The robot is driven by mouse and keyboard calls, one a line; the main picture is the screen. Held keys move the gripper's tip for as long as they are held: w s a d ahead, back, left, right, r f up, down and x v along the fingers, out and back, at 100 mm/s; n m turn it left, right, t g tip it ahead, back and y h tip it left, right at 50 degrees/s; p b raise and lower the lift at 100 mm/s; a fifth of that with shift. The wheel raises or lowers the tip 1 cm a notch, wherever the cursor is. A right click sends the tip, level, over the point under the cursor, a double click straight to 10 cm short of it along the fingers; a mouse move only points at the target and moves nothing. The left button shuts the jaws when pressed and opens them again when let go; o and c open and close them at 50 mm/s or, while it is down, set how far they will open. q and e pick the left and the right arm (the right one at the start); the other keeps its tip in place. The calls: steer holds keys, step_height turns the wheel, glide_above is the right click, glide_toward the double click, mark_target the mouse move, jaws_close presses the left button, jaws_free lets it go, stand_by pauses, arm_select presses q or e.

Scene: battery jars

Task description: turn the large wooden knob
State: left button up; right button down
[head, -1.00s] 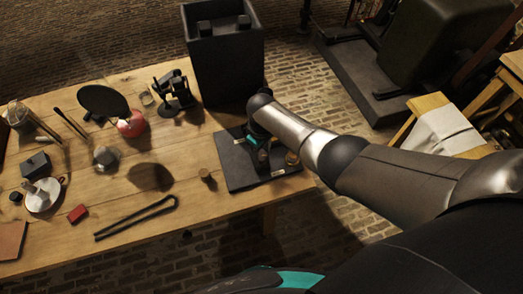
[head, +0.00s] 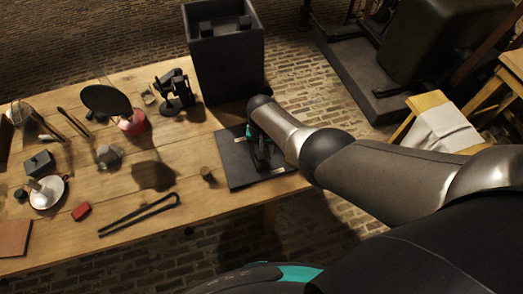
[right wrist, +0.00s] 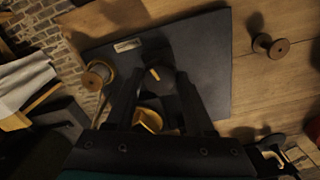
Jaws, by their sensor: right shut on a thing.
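The dark panel board (head: 238,165) lies at the right end of the table; it also shows in the right wrist view (right wrist: 215,60). My right gripper (head: 262,152) is over the board, pointing down. In the right wrist view its two dark fingers (right wrist: 160,85) are closed around a shadowed thing. A lit wooden patch of the large wooden knob (right wrist: 148,119) shows between the fingers; the rest is dark or hidden. My left gripper is not seen.
A small wooden spool (head: 207,175) stands on the table left of the board. A tall dark box (head: 225,70) stands behind. Black tongs (head: 140,214), a red block (head: 81,211) and a round black mirror (head: 106,100) lie or stand farther left.

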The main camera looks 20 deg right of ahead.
steer(key=m, duration=0.6)
steer(key=shift+m, duration=0.3)
stand_by(0.4)
steer(key=shift+c, duration=1.3)
jaws_free()
step_height(320, 180, up, 6)
steer(key=p, duration=0.4)
steer(key=shift+f+p, duration=0.25)
steer(key=shift+p, duration=0.05)
step_height(320, 180, up, 10)
steer(key=shift+f, duration=0.1)
